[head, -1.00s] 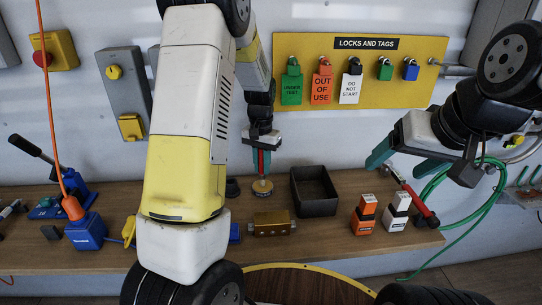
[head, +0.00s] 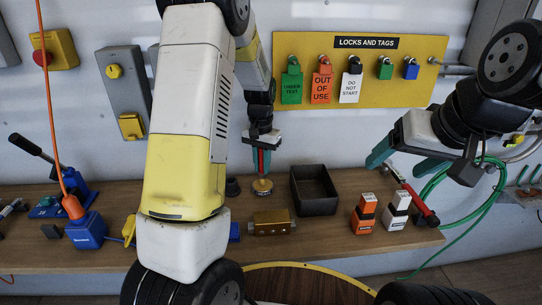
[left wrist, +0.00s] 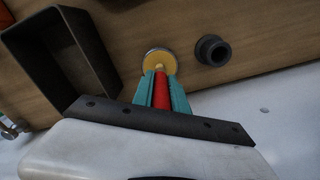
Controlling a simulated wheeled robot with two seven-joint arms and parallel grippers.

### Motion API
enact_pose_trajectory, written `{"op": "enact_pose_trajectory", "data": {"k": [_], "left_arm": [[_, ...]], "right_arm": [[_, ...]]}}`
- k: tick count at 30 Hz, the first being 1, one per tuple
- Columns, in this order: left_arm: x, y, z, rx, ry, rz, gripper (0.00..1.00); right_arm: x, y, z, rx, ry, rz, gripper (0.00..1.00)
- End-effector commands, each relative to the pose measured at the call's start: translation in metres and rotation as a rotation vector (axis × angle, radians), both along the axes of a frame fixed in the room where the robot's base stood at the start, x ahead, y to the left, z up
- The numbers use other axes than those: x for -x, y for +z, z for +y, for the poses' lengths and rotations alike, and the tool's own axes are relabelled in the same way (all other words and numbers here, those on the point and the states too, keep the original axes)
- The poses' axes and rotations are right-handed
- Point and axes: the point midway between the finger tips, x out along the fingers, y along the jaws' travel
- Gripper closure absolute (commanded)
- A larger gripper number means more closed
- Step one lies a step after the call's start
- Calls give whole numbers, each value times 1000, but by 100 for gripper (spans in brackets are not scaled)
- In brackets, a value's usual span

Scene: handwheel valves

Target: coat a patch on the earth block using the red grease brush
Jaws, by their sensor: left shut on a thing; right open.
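The red grease brush (left wrist: 161,92) is held upright in my left gripper (left wrist: 162,88), whose teal fingers are shut on its red handle. In the head view my left gripper (head: 262,165) is over a small round yellow tin (head: 262,186) on the bench. The brush's lower end is at the tin, which also shows in the left wrist view (left wrist: 158,54); the bristles cannot be made out. A brass block (head: 271,222), which seems to be the earth block, lies in front of the tin, apart from the brush. My right gripper (head: 393,166) is open and empty at the right.
A dark open box (head: 314,190) stands right of the tin, and a black ring-shaped part (left wrist: 212,50) stands beside the tin. Orange (head: 365,213) and white (head: 397,211) blocks stand further right. A red-handled tool (head: 420,204) leans near the green hose. A tag board (head: 362,72) hangs behind.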

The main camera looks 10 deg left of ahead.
Motion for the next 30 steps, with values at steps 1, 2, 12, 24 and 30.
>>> {"op": "enact_pose_trajectory", "data": {"k": [1,2,12,24,30], "left_arm": [[1,-1,0,-1,0,3,100],[1,-1,0,0,0,2,100],[0,25,0,0,0,0,100],[0,58,0,0,-1,-1,100],[0,69,0,0,-1,0,100]], "right_arm": [[0,0,0,0,0,0,24],[0,0,0,0,0,0,24],[0,0,0,0,0,0,24],[0,0,0,0,0,0,24],[0,0,0,0,0,0,24]]}}
